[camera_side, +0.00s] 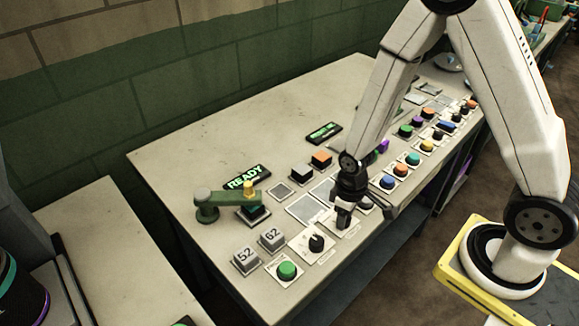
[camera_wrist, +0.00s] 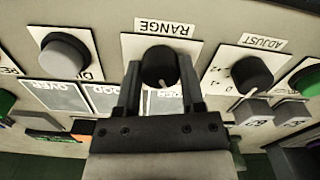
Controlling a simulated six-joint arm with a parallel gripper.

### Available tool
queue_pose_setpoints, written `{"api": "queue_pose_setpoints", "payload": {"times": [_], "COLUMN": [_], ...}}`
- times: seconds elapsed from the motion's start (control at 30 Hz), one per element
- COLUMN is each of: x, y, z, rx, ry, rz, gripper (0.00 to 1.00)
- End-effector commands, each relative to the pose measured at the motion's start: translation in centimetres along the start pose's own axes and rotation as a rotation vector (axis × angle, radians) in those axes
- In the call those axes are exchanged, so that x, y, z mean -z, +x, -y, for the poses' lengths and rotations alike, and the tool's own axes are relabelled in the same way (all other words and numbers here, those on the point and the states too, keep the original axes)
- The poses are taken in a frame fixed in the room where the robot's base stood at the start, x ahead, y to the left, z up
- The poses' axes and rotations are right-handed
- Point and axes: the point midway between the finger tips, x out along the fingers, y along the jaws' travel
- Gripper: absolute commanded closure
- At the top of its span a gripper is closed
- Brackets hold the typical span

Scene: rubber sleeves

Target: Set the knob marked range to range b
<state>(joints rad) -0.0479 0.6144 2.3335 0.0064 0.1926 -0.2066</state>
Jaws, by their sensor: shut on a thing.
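The black knob marked RANGE (camera_wrist: 159,64) sits on a white plate in the wrist view. Its white pointer line faces the bottom of that picture, toward my gripper's palm. My gripper (camera_wrist: 161,82) has one finger on each side of the knob and is shut on it. The position marks around the knob are hidden by the fingers, so I cannot read which range it points to. In the side view my gripper (camera_side: 345,212) points down over the range plate (camera_side: 351,226), and it mostly hides the knob.
A black ADJUST knob (camera_wrist: 252,74) is close on one side, also in the side view (camera_side: 316,243). A grey round button (camera_wrist: 64,56) is on the other side. A green button (camera_side: 287,270), number blocks (camera_side: 246,260) and a green lever (camera_side: 207,207) stand nearby.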

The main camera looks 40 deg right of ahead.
Motion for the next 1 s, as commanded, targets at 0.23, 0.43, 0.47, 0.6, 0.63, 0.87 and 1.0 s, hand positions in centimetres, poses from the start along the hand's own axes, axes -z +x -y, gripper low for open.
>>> {"api": "queue_pose_setpoints", "payload": {"times": [0.23, 0.43, 0.47, 0.6, 0.63, 0.87, 1.0], "x": [-0.05, -0.06, -0.06, -0.05, -0.05, -0.03, -0.02], "y": [-0.01, -0.01, -0.01, -0.01, -0.01, -0.01, -0.01], "z": [0.05, 0.09, 0.09, 0.12, 0.13, 0.17, 0.19], "rx": [-0.001, -0.001, -0.001, -0.001, -0.001, -0.002, -0.002], "ry": [0.13, 0.295, 0.323, 0.455, 0.484, 0.699, 0.814], "rz": [0.002, 0.003, 0.003, 0.003, 0.003, 0.003, 0.004], "gripper": [1.0, 1.0, 1.0, 1.0, 1.0, 1.0, 1.0]}}
